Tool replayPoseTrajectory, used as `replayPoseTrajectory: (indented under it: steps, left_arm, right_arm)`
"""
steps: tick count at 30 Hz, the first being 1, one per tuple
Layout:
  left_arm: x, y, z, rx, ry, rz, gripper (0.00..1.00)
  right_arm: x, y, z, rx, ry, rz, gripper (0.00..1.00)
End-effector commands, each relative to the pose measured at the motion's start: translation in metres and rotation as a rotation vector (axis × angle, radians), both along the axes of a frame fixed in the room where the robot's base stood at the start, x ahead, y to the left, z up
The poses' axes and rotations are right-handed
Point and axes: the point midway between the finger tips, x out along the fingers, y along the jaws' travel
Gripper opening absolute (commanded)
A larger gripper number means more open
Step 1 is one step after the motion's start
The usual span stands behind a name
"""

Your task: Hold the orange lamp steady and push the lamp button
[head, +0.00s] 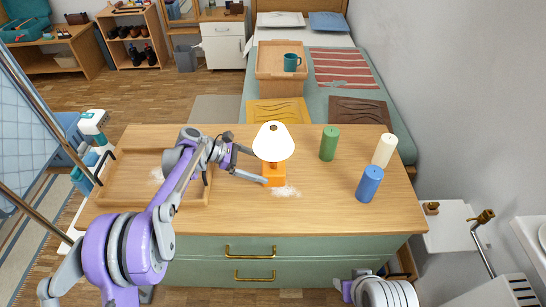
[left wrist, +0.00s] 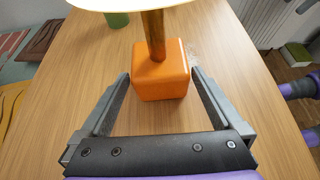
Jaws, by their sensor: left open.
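The orange lamp (head: 274,175) stands upright on the wooden top of the green dresser, with a white cone shade (head: 273,142) above its orange block base. In the left wrist view the base (left wrist: 161,82) and its stem show, with the shade's edge cut off at the top. My left gripper (head: 262,181) is at the left of the base, low over the dresser top. It is open, and in the left wrist view its fingers (left wrist: 161,77) reach to either side of the base's near part, with gaps visible. I cannot make out a button. My right gripper does not show; only part of my right arm does.
A green candle (head: 329,144), a cream candle (head: 384,150) and a blue candle (head: 369,184) stand right of the lamp. A wooden tray (head: 128,198) lies on the left. A whitish patch (head: 286,190) lies beside the base. The dresser top's front middle is clear.

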Motion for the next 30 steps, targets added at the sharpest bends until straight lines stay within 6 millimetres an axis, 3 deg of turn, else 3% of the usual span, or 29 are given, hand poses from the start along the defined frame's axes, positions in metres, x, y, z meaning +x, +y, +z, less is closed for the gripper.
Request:
replayPoseTrajectory:
  steps: [9, 21, 27, 28, 30]
  left_arm:
    - [0.000, -0.029, -0.017, 0.000, 0.002, 0.000, 1.00]
    - [0.000, -0.033, -0.018, 0.000, 0.001, 0.002, 1.00]
    - [0.000, -0.032, -0.018, 0.000, 0.001, 0.002, 0.64]
    - [0.000, -0.032, -0.018, 0.000, 0.001, 0.002, 0.61]
    - [0.000, -0.032, -0.018, 0.001, 0.002, 0.001, 0.61]
  right_arm:
    - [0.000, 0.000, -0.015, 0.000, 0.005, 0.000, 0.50]
    - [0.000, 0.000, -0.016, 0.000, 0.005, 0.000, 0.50]
    - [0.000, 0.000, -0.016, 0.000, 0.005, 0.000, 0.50]
    - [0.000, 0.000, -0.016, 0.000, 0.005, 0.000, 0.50]
    - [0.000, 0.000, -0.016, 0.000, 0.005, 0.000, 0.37]
